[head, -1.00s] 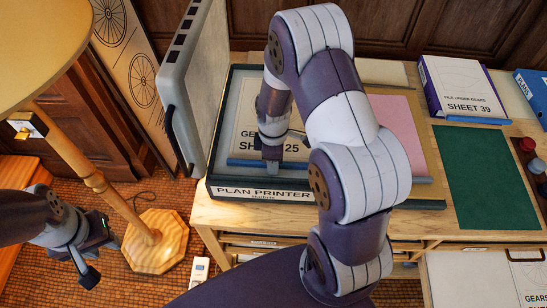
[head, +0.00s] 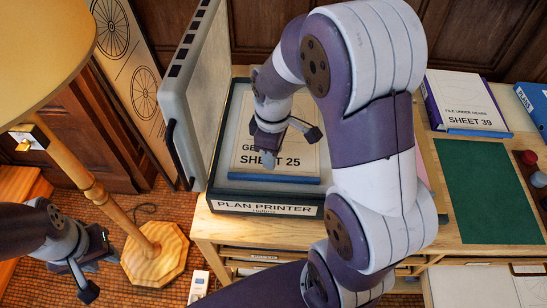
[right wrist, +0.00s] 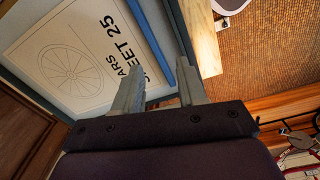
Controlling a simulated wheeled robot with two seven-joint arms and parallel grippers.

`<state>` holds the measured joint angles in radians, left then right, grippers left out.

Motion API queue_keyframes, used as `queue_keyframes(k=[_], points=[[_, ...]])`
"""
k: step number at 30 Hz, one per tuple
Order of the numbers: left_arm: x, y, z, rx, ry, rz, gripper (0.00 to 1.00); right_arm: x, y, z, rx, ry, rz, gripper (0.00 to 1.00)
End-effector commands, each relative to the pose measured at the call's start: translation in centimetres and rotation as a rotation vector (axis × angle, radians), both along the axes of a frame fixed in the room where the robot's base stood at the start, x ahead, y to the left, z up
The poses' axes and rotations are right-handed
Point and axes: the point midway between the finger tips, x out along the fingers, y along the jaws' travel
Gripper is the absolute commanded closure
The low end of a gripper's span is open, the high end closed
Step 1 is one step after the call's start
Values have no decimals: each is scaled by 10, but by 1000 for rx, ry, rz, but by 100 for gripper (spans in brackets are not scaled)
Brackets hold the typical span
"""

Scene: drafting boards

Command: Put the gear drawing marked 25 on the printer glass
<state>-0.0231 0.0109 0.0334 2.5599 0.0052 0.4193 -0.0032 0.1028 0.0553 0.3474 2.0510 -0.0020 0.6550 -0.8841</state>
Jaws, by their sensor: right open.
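The gear drawing (head: 285,160), marked SHEET 25 with a blue strip along its near edge, lies flat on the glass of the plan printer (head: 265,208). The printer's lid (head: 192,90) stands open at its left side. My right gripper (head: 287,146) is open and empty above the drawing, and hides part of its lettering. In the right wrist view its fingers (right wrist: 160,66) are spread, with the drawing (right wrist: 70,60) and its wheel picture beyond them, not between them. My left gripper (head: 95,276) hangs at the left over the floor; its jaw opening is unclear.
A box marked SHEET 39 (head: 465,100) and a green mat (head: 485,190) lie on the bench at the right. A lamp post (head: 100,195) stands at the left, before a leaning wheel panel (head: 130,90). My right arm covers the middle of the bench.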

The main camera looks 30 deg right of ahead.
Motion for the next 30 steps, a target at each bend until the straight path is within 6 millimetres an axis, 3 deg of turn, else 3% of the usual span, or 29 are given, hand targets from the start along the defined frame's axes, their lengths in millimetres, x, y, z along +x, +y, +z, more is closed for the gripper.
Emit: queue_keyframes(k=[6,9,30], points=[[0,0,0,0,0,0,64,-54,31,1,42,-65,-567,59],[0,0,0,0,0,0,64,-67,37,0,60,-79,-711,59],[0,0,0,0,0,0,64,-71,38,-1,66,-81,-760,59]])
